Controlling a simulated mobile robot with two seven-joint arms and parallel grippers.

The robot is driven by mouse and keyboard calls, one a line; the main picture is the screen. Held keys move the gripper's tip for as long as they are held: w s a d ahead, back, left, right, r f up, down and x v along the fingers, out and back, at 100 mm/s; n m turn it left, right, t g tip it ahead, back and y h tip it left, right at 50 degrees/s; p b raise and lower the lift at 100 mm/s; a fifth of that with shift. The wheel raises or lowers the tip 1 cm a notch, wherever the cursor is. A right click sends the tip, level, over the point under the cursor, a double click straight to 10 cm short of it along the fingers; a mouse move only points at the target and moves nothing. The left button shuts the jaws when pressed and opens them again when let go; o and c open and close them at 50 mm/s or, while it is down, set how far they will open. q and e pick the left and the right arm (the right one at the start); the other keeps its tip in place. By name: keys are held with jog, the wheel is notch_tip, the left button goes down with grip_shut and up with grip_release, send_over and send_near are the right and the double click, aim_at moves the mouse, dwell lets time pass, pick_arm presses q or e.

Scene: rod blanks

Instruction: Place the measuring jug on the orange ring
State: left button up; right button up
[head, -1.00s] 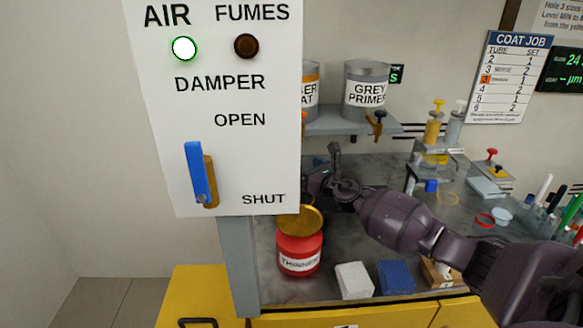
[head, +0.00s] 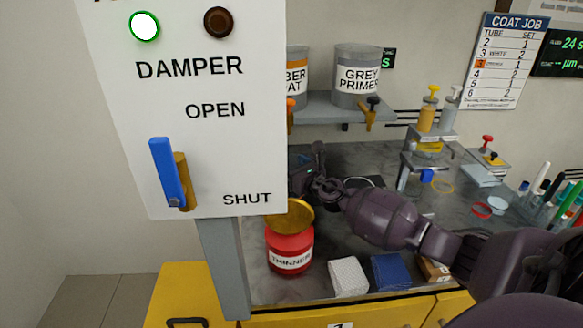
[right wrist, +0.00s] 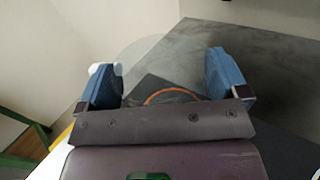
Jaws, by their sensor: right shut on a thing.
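My right gripper (head: 303,183) is over the bench, beside the right edge of the damper panel. In the right wrist view its two blue finger pads (right wrist: 168,82) stand apart with a faint clear shape between them, which I take to be the measuring jug (right wrist: 150,50). The jug's outline is hard to make out, and I cannot pick it out in the head view. An orange arc, likely the orange ring (right wrist: 170,91), shows low between the fingers over a dark patch. I cannot tell whether the jug touches anything below. My left gripper is not in view.
The damper panel (head: 200,120) blocks part of the bench at left. A red thinner can (head: 290,250) with a gold funnel stands near the front. A white block (head: 348,277) and a blue block (head: 391,272) lie right of it.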

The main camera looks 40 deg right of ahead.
jog(key=shift+f, duration=0.25)
jog(key=o, duration=0.6)
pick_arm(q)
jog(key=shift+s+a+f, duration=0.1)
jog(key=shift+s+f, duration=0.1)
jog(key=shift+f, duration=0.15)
pick_arm(e)
jog(key=shift+r, duration=0.1)
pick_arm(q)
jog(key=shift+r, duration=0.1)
pick_arm(e)
jog(key=shift+r, duration=0.1)
jog(key=shift+r, duration=0.2)
jog(key=s, duration=1)
jog(key=shift+s+d+f+p, duration=0.2)
jog(key=shift+s+d+p, duration=0.15)
jog(key=shift+d+p, duration=0.05)
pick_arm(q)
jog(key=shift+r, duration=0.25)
pick_arm(e)
jog(key=shift+s, duration=0.65)
jog(key=shift+r, duration=0.1)
